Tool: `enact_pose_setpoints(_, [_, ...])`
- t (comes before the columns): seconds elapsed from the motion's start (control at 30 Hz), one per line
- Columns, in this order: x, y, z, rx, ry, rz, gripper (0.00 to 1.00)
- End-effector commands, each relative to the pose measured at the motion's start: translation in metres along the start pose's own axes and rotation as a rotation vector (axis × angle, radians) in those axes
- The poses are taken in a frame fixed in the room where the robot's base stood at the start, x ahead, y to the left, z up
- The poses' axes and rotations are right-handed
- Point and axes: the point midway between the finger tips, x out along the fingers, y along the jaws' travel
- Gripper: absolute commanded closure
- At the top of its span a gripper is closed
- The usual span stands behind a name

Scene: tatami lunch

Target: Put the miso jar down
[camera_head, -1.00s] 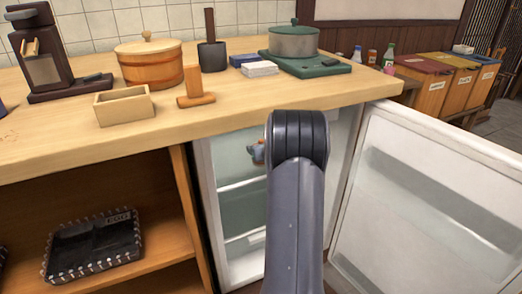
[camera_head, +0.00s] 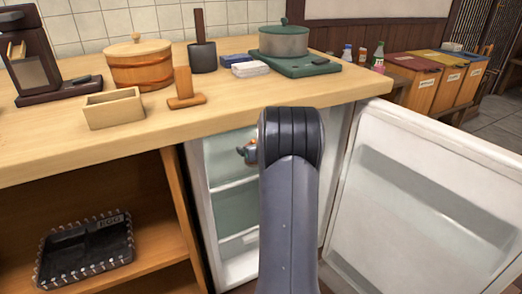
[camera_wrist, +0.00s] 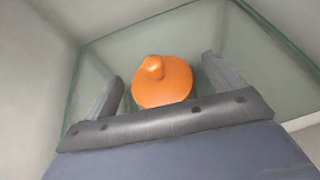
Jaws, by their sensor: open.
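The miso jar (camera_wrist: 165,88), seen from above, shows a round orange lid with a knob. It appears to stand upright on a glass shelf (camera_wrist: 105,60) inside the open fridge (camera_head: 222,220). My gripper (camera_wrist: 162,68) is open, with one finger on each side of the jar and a visible gap to each. The jar's body is hidden under its lid. In the head view my arm covers most of the gripper, and only a small grey and orange bit shows left of it, in the upper fridge.
The fridge door (camera_head: 425,205) stands wide open to the right. The wooden counter (camera_head: 235,110) above holds a wooden tub (camera_head: 138,68), a small box (camera_head: 114,108) and a green pot (camera_head: 283,40). A black tray (camera_head: 85,252) lies on the shelf at left.

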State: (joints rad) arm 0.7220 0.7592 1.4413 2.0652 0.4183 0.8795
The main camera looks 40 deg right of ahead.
Motion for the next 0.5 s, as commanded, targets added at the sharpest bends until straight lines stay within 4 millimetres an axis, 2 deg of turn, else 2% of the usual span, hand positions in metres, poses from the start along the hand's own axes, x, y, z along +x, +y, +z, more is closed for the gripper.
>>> enact_pose_setpoints(0.3, [-0.067, -0.001, 0.002, 0.0, 0.0, -0.002, 0.11])
enact_pose_setpoints(0.5, [-0.097, 0.0, 0.001, 0.0, 0.0, -0.001, 0.11])
